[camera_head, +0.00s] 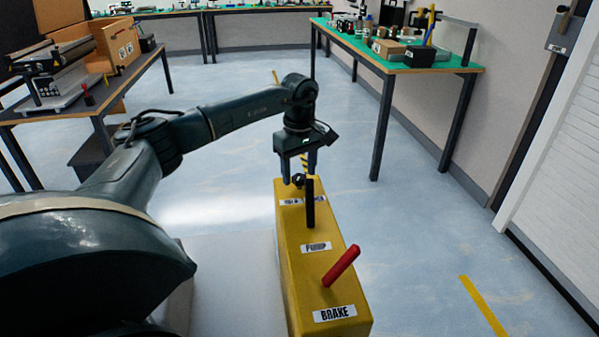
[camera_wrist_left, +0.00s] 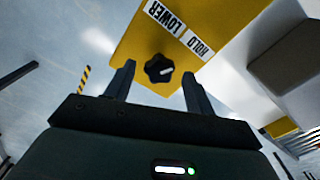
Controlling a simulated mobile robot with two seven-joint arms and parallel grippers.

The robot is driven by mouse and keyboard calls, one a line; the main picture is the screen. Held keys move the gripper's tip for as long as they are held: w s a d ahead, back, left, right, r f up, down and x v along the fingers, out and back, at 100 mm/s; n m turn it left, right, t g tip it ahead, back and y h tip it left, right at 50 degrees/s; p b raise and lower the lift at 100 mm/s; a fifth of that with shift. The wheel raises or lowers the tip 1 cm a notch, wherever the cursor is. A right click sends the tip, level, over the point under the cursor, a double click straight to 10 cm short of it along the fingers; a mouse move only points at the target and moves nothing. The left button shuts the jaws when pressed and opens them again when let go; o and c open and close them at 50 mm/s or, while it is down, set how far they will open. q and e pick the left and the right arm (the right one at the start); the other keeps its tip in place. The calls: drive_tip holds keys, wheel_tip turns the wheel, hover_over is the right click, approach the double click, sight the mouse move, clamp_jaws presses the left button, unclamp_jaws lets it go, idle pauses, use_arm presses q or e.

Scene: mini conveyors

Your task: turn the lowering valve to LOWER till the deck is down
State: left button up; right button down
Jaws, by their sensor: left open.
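The lowering valve is a small black knob (camera_wrist_left: 158,68) with a white pointer mark, on the end of a yellow housing (camera_head: 300,240). In the head view the knob (camera_head: 298,181) is partly hidden by my gripper. A white label reading LOWER and HOLD (camera_wrist_left: 180,28) lies beside it; the mark points right in the wrist view, more toward HOLD than LOWER. My left gripper (camera_head: 298,167) is open above the knob, its fingers (camera_wrist_left: 158,70) on either side, with no clear contact. A pale flat surface (camera_head: 235,290), possibly the deck, lies left of the housing; its height is unclear. My right gripper is out of view.
A black pump lever (camera_head: 310,205) and a red brake lever (camera_head: 341,266) stand up from the housing close to my gripper. Green-topped benches (camera_head: 400,66) stand behind, and a table with a small conveyor (camera_head: 60,85) at left.

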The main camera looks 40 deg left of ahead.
use_arm(q)
drive_tip(key=shift+f, duration=0.3)
drive_tip(key=shift+c, duration=0.5)
drive_tip(key=c, duration=0.9)
drive_tip(key=shift+o, duration=0.2)
